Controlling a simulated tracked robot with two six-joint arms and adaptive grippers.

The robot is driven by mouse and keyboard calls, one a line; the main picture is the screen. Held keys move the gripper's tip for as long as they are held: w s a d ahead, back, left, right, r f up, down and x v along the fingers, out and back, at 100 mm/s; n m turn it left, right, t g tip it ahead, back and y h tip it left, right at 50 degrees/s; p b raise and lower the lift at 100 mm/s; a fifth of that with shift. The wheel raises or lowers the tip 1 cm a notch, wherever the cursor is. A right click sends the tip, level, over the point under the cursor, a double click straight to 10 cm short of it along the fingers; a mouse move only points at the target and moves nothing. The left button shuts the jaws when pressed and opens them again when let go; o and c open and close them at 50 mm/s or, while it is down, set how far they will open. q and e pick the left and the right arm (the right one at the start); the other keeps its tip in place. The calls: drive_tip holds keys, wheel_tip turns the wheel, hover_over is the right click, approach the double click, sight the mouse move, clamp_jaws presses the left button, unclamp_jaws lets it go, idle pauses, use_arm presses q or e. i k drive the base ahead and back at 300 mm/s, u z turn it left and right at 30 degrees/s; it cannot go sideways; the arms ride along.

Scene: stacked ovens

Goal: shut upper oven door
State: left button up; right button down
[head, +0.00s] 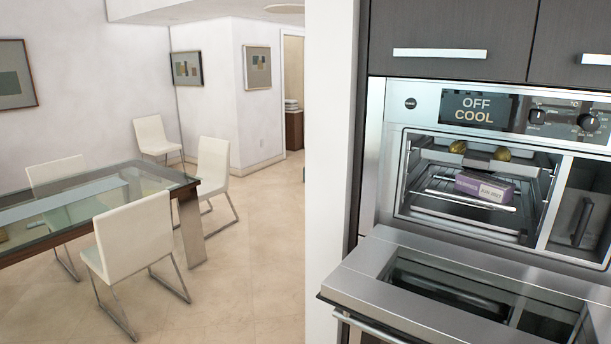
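The upper oven (482,190) is built into the cabinet on the right, and its cavity is open to view. Its door (370,285) is folded down and out toward me, about level, with a dark glass window (450,288). A handle bar (365,325) shows at the door's front left edge. Inside on a rack are a purple box (485,188) and yellowish round items (457,147) on a tray behind it. The display (478,106) reads OFF COOL. Neither of my grippers is in view.
Dark cabinets (450,40) with silver handles are above the oven. A white wall edge (332,150) stands left of it. Further left are a glass dining table (95,205) and several white chairs (135,240). The tiled floor (250,250) between is clear.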

sight(396, 285)
drive_tip(key=z, duration=1.65)
drive_tip(key=i, duration=0.1)
drive_tip(key=u, duration=2.75)
drive_tip(key=k, duration=0.45)
drive_tip(key=z, duration=1.65)
drive_tip(key=k, duration=0.1)
drive_tip(key=z, duration=0.05)
